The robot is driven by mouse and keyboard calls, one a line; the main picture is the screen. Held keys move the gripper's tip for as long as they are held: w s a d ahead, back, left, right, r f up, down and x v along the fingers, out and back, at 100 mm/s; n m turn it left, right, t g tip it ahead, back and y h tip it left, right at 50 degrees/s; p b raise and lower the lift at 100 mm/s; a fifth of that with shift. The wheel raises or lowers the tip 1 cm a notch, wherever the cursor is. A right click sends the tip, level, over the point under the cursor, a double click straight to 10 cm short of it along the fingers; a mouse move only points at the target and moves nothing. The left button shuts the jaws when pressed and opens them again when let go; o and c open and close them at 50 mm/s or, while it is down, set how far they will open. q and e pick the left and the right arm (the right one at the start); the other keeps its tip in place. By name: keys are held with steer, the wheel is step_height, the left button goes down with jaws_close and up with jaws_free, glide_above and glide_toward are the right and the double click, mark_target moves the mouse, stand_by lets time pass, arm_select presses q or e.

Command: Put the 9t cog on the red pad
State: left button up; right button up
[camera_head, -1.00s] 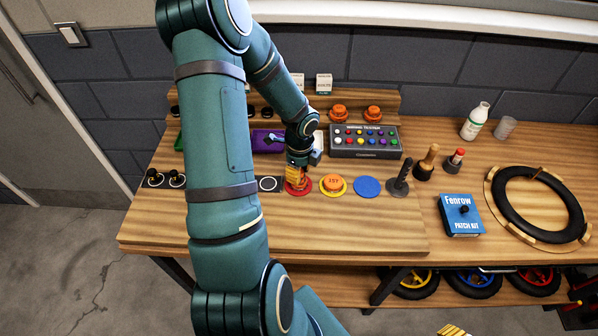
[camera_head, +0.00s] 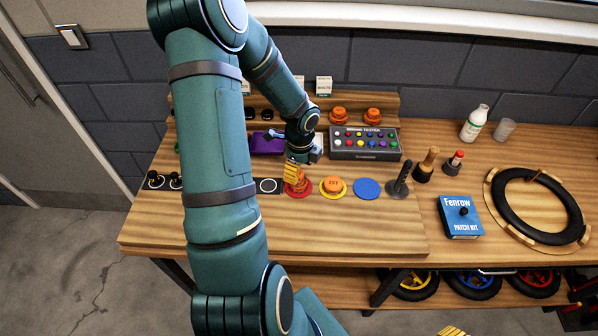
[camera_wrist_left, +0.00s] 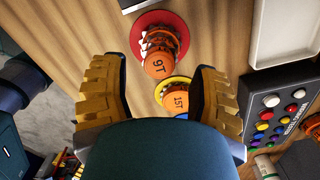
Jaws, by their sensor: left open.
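The orange 9T cog (camera_wrist_left: 158,65) stands on the red pad (camera_wrist_left: 135,40) in the left wrist view. In the head view the cog (camera_head: 301,186) also shows on the red pad (camera_head: 291,195), partly behind my yellow fingers. My left gripper (camera_head: 291,172) is just above and beside the cog. In the left wrist view its two fingers are spread wide, with nothing held between them (camera_wrist_left: 155,75). A yellow ridged fingertip of my right gripper (camera_head: 452,331) just shows at the bottom edge; its jaws cannot be made out.
An orange 15T cog (camera_head: 333,185) sits on a yellow pad right of the red one, then an empty blue pad (camera_head: 367,187) and a dark upright post (camera_head: 399,180). A tester box (camera_head: 365,143) stands behind. The bench front is clear.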

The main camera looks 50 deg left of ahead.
mark_target(300, 174)
arm_select(q)
step_height(300, 174, up, 10)
steer(key=p, duration=0.1)
steer(key=shift+d, duration=0.15)
stand_by(0.6)
